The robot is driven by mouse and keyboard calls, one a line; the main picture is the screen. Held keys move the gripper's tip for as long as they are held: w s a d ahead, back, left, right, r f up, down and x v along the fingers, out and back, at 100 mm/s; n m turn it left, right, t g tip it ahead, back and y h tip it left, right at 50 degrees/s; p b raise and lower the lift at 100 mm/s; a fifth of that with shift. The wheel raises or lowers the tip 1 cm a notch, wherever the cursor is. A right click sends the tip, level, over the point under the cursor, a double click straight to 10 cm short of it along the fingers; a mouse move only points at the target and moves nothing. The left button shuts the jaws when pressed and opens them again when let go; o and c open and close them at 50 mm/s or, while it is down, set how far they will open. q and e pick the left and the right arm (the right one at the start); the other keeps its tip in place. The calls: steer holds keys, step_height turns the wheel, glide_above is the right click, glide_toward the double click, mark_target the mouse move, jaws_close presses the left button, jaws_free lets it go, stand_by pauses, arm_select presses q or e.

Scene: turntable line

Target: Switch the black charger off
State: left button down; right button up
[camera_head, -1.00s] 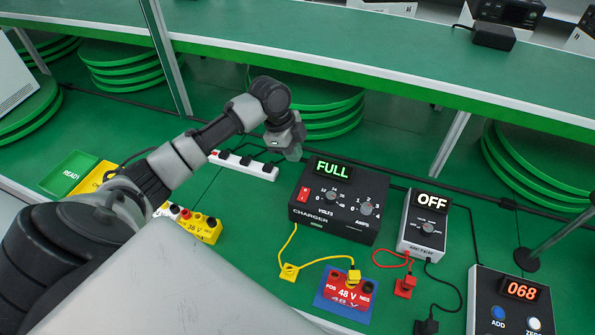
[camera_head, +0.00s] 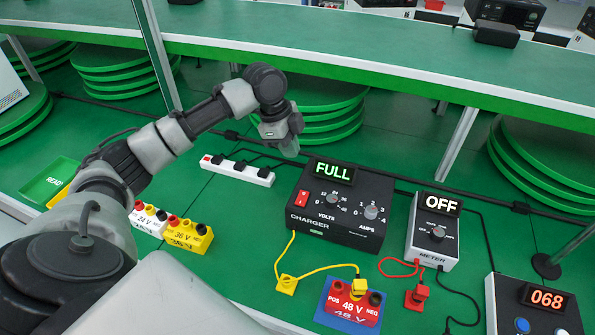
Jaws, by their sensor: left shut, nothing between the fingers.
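The black charger (camera_head: 325,225) stands on the green bench in the middle of the head view. Its display (camera_head: 334,172) reads FULL in green. A red rocker switch (camera_head: 302,197) is on its left front, beside the VOLTS and AMPS knobs. My left gripper (camera_head: 290,150) hangs behind and to the left of the charger, pointing down, shut and apart from it. Nothing shows in its fingers. My right gripper is not in view.
A white power strip (camera_head: 248,174) lies left of the charger. A yellow lead runs to the red 48 V battery (camera_head: 350,306) in front. The meter (camera_head: 424,248), reading OFF, stands to the right. A green shelf (camera_head: 400,75) crosses behind.

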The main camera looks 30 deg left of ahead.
mark_target(304, 195)
arm_select(q)
steer(key=x, duration=0.4)
steer(key=p+x, duration=0.1)
steer(key=x, duration=0.7)
steer(key=shift+w+a+f+p, duration=0.1)
steer(key=shift+a+f+p, duration=0.05)
steer(key=shift+a+p, duration=0.25)
steer(key=shift+f, duration=0.7)
steer(key=shift+w+f, duration=0.1)
steer(key=shift+f, duration=0.05)
steer(key=shift+w+a+f+g, duration=0.1)
steer(key=shift+f+g, duration=0.05)
steer(key=shift+g, duration=0.15)
